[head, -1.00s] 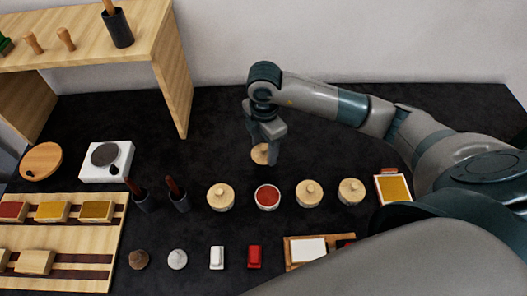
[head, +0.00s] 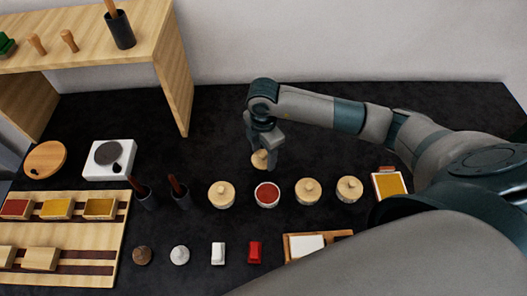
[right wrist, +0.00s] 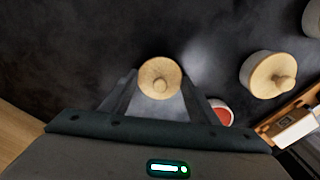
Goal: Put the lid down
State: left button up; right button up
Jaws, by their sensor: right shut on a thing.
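My right gripper (head: 264,158) is shut on a round light-wood lid (head: 260,159). In the right wrist view the lid (right wrist: 160,77) sits between the two fingertips, its small knob facing the camera. The lid is just behind the open jar of red contents (head: 267,195), low over the dark table; I cannot tell whether it touches the surface. The open jar also shows partly in the right wrist view (right wrist: 222,113), half hidden by a finger. My left gripper is not in view.
Lidded jars stand left (head: 221,194) and right (head: 308,191) of the open jar, with another (head: 349,189) farther right. Dark cups (head: 178,191) with handles stand left. A white scale-like block (head: 109,160) lies farther left. The dark table (head: 215,130) behind the jars is clear.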

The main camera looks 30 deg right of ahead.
aim_at(263, 154)
jog(key=shift+f, duration=0.15)
jog(key=o, duration=1)
jog(key=shift+r, duration=0.4)
jog(key=shift+r+b, duration=1.8)
jog(key=shift+r, duration=3.95)
